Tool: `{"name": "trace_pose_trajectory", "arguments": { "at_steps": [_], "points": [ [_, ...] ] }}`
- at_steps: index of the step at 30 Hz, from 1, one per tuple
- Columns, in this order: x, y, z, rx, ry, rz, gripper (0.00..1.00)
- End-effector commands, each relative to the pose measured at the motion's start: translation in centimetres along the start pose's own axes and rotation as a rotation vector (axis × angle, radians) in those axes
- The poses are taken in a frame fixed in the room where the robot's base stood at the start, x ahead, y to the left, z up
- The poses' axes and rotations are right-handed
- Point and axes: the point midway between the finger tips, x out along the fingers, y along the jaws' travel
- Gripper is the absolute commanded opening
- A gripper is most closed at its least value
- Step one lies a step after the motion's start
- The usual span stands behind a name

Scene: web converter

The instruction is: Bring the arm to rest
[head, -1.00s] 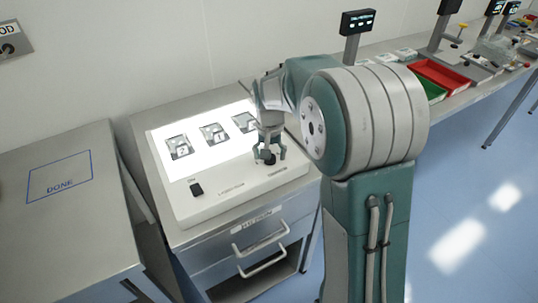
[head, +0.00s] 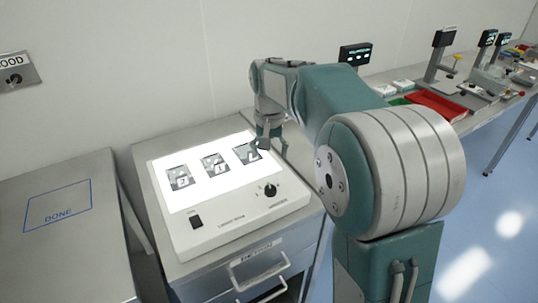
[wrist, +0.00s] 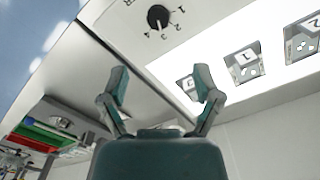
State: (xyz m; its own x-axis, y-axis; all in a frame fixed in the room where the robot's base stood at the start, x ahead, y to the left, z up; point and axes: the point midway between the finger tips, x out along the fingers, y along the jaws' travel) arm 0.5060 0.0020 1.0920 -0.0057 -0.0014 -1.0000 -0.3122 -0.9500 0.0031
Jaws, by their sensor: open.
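My gripper (head: 268,145) is open and empty, held above the right end of the light box near its third tile. In the wrist view my gripper (wrist: 160,88) shows two spread fingers with nothing between them. The light box (head: 240,222) has a lit white panel (head: 203,196) with several dark numbered tiles. Its black rotary knob (head: 270,190) is uncovered in the head view. The knob also shows in the wrist view (wrist: 158,17), with numbers beside it. My gripper is apart from the knob.
A steel table with a blue DONE square (head: 57,203) stands at the left. A drawer unit (head: 262,262) is under the light box. A bench with a red tray (head: 437,103) and small displays runs along the wall at the right. A wall plate (head: 15,76) is at upper left.

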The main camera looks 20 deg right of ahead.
Motion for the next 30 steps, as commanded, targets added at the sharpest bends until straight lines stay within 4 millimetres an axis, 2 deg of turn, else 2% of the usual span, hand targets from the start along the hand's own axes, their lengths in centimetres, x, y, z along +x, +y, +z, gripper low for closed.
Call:
{"name": "trace_pose_trajectory", "arguments": {
  "at_steps": [6,10,15,21,26,30],
  "points": [
    [-0.1,0.1,0.1,-0.001,0.003,-0.001,0.82],
    [-1.3,0.6,1.7,-0.021,0.034,-0.011,0.82],
    [-3.4,2.0,6.0,-0.072,0.115,-0.034,0.82],
    [-4.5,3.7,11.2,-0.137,0.215,-0.055,0.82],
    [-4.5,5.1,15.3,-0.188,0.296,-0.068,0.82],
    [-3.8,6.3,18.8,-0.233,0.366,-0.075,0.82]
  ]
}}
